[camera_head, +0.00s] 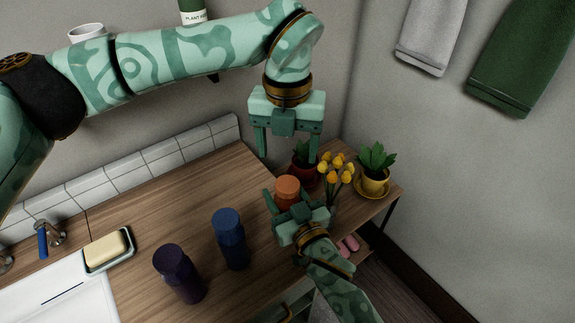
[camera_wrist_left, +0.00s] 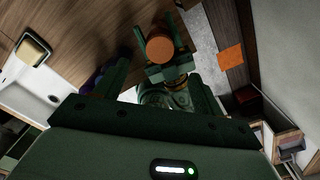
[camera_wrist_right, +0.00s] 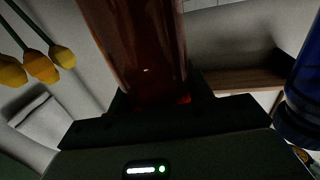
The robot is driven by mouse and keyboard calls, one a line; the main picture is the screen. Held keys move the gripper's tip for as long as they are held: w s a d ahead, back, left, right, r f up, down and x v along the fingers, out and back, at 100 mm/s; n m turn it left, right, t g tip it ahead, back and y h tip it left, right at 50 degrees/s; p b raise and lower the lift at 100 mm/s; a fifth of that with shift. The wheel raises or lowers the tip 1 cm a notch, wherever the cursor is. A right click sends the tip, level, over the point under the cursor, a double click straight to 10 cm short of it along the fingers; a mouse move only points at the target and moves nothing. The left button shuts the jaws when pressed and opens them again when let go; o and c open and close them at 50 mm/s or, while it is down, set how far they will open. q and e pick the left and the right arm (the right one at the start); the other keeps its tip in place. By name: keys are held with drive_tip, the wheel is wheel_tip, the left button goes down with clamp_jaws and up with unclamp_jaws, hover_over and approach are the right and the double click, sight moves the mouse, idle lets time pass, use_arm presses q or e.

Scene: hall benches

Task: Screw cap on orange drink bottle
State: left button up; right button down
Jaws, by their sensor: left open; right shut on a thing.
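The orange drink bottle stands near the right end of the wooden counter, its round orange cap (camera_head: 287,184) on top. The cap also shows from above in the left wrist view (camera_wrist_left: 159,46). How tightly it sits I cannot tell. My right gripper (camera_head: 290,206) is shut on the bottle from the front. In the right wrist view, the reddish see-through bottle body (camera_wrist_right: 140,50) rises between its fingers. My left gripper (camera_head: 288,156) is open and empty, pointing down above and slightly behind the cap, apart from it.
A blue bottle (camera_head: 230,240) and a dark purple bottle (camera_head: 180,275) stand left of the orange one. A soap dish (camera_head: 110,262) sits beside the sink (camera_head: 65,302). Yellow tulips (camera_head: 337,170) and a potted plant (camera_head: 375,168) stand close on the right. The counter's back middle is clear.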

use_arm(q)
drive_tip(key=shift+r, duration=1.6)
use_arm(e)
drive_tip(key=c, duration=0.5)
unclamp_jaws()
use_arm(q)
wheel_tip(320, 180, up, 3)
drive_tip(key=shift+s+p, duration=0.15)
drive_tip(key=shift+p, duration=1.05)
use_arm(e)
drive_tip(key=v, duration=1.6)
drive_tip(key=shift+s+d, duration=0.15)
drive_tip(key=shift+d, duration=0.05)
